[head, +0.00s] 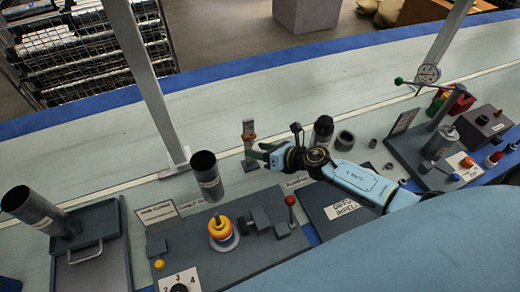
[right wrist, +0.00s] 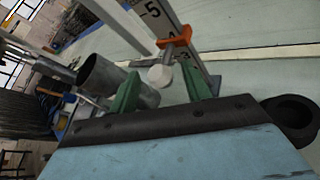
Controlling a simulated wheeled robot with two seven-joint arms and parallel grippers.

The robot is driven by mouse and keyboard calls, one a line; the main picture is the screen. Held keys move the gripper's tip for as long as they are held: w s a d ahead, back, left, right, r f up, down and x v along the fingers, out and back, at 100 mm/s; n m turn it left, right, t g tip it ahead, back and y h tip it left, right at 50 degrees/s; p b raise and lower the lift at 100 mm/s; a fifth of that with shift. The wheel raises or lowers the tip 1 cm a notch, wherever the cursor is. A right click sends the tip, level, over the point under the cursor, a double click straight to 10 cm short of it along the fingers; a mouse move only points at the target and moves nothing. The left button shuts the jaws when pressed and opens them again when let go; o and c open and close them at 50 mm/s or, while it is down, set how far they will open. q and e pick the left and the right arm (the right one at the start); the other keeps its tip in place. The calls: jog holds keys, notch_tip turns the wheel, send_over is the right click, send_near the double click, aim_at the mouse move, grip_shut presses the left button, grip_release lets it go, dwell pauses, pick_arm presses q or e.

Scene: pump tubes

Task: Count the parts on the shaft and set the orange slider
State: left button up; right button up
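The orange slider (head: 249,137) sits on an upright scale post (head: 249,154) behind the fixture board. In the right wrist view the slider (right wrist: 172,45) is near the 4 on the white scale (right wrist: 158,14), with a pale round knob (right wrist: 160,76) towards me. My right gripper (head: 265,151) is close to the post. Its green fingers (right wrist: 164,90) stand apart, with the knob appearing between them; I cannot tell whether they touch it. The shaft with stacked yellow, orange and pale parts (head: 222,232) stands on the fixture board (head: 190,252). My left gripper is out of view.
A red-knobbed lever (head: 291,205) rises from the board. The bench behind the post is mostly clear.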

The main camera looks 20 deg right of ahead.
jog(key=shift+s+d, duration=0.1)
jog(key=v, duration=1.3)
jog(key=shift+s, duration=0.15)
